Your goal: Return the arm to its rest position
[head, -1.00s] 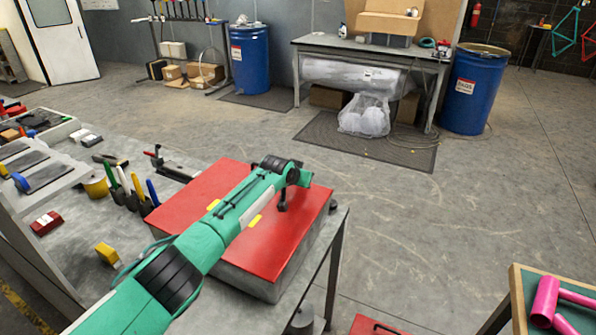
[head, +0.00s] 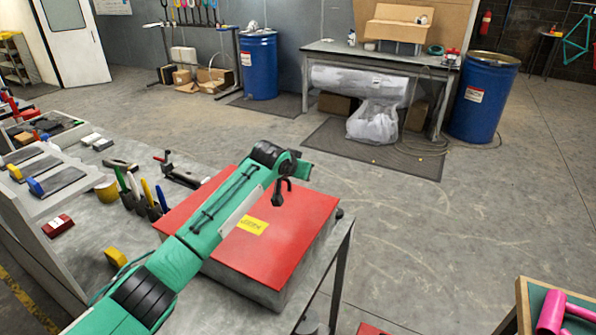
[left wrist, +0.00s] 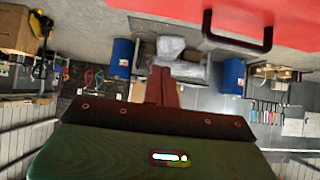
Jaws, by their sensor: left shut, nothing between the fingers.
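My left arm, green with black joints, reaches in the head view from the lower left over a red-topped box (head: 305,215) on the grey table. In the left wrist view, my left gripper (left wrist: 163,86) shows as dark reddish fingers pressed together, shut and empty. A red surface with a black handle (left wrist: 238,42) fills the upper right of that view, apart from the fingers. My right gripper is not in view.
Hand tools (head: 140,193), a yellow tape roll (head: 106,190) and trays lie on the table at left. A workbench (head: 385,58) stands between a blue drum (head: 259,65) and another blue drum (head: 482,97). A pink part (head: 552,313) is at lower right. The middle floor is clear.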

